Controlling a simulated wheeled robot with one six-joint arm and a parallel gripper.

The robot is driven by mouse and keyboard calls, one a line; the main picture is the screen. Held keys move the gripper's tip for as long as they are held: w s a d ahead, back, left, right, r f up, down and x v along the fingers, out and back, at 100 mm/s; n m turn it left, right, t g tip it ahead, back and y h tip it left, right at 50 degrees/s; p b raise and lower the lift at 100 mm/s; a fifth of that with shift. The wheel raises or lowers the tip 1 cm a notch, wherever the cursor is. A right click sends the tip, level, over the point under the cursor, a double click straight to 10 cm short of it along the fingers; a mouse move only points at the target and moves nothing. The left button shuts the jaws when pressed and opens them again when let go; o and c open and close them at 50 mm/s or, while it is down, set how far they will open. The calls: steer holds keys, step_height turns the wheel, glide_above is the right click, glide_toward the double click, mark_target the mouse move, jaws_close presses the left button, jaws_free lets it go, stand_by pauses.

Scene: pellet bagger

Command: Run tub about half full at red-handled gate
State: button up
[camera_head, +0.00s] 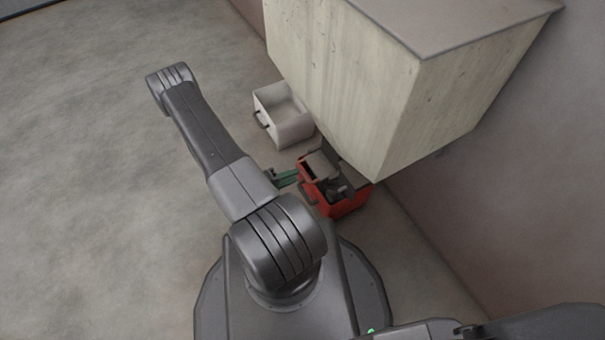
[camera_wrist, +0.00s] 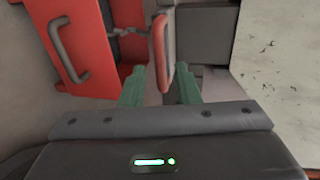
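My gripper (camera_wrist: 161,78) has two green fingers set apart, with a visible gap between them. A red handle (camera_wrist: 160,42) stands upright in the wrist view, and its lower end shows between the fingertips without visible contact. I cannot tell how deep it lies between them. A red tub (camera_wrist: 85,45) with a dark bar handle is at the left; it also shows in the head view (camera_head: 347,207), under the hopper's near end. A pale tub (camera_head: 282,112) with a dark handle stands farther off. The fill in the red tub is hidden.
The large pale hopper (camera_head: 350,80) overhangs both tubs. A grey block (camera_wrist: 205,50) sits right of the red handle in the wrist view. A wall (camera_head: 500,200) closes the right side. Open floor (camera_head: 90,190) lies to the left.

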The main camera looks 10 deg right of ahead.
mark_target(302, 172)
steer(key=shift+b+x, duration=0.45)
steer(key=shift+x, duration=2.1)
steer(key=shift+c, duration=0.4)
jaws_close()
